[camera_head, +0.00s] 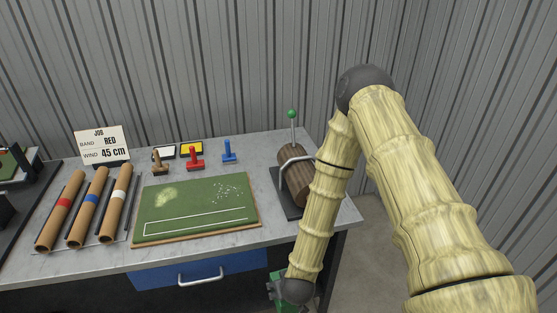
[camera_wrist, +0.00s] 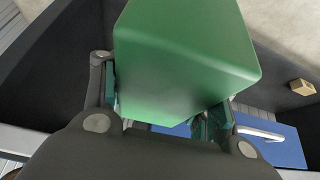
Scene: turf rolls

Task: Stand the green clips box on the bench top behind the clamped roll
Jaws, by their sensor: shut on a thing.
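The green clips box (camera_wrist: 185,60) fills the middle of the wrist view, a plain smooth green block. My gripper (camera_wrist: 165,105) is shut on it, one finger at each side. In the head view my gripper hangs low at the bench's front edge, below the bench top; only a bit of green (camera_head: 275,288) shows beside my wrist. The clamped roll (camera_head: 294,172), brown, lies at the right end of the bench top (camera_head: 263,155), under a metal clamp with a green-knobbed lever. My forearm hides part of its right side.
A green turf mat (camera_head: 195,210) lies left of the clamp. Behind it stand brown, red (camera_head: 195,158) and blue (camera_head: 229,150) stamps and two pads. Banded rolls (camera_head: 90,205) and a job sign (camera_head: 103,145) are at left. Bare top shows behind the clamp. A blue drawer (camera_head: 200,270) is below.

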